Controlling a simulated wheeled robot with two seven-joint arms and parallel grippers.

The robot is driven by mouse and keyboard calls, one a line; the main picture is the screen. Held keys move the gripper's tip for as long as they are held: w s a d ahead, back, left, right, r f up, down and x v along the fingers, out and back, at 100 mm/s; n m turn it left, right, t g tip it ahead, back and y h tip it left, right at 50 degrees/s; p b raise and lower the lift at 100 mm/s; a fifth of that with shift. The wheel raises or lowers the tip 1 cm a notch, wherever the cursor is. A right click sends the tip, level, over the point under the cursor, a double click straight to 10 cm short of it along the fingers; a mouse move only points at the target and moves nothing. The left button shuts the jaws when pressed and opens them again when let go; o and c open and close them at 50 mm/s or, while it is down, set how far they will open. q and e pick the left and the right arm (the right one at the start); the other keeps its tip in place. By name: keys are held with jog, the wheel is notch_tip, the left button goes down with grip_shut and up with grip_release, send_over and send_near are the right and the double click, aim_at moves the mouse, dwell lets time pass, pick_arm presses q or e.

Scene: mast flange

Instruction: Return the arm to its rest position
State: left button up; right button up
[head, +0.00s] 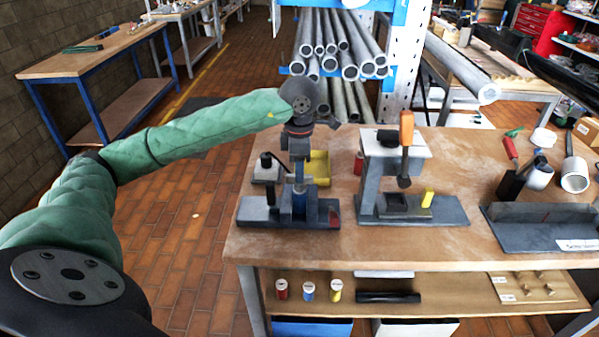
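My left arm, in a green sleeve, reaches across from the left. Its gripper (299,153) points down at the left front of the workbench (450,237), right above a fixture with a grey base plate (262,213) and an upright grey and blue post (299,198). The fingers overlap the top of the post in this view. I cannot tell whether they touch it, or whether they are open or shut. My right gripper is not in view.
A press-like stand (367,180) with an orange handle (406,128) stands right of the fixture. A yellow bin (319,167) is behind the fixture. A grey tray (535,214) lies at the right. The floor left of the bench is clear. A pipe rack (340,50) stands behind.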

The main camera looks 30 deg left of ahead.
pick_arm(q)
jog(key=shift+r, duration=0.6)
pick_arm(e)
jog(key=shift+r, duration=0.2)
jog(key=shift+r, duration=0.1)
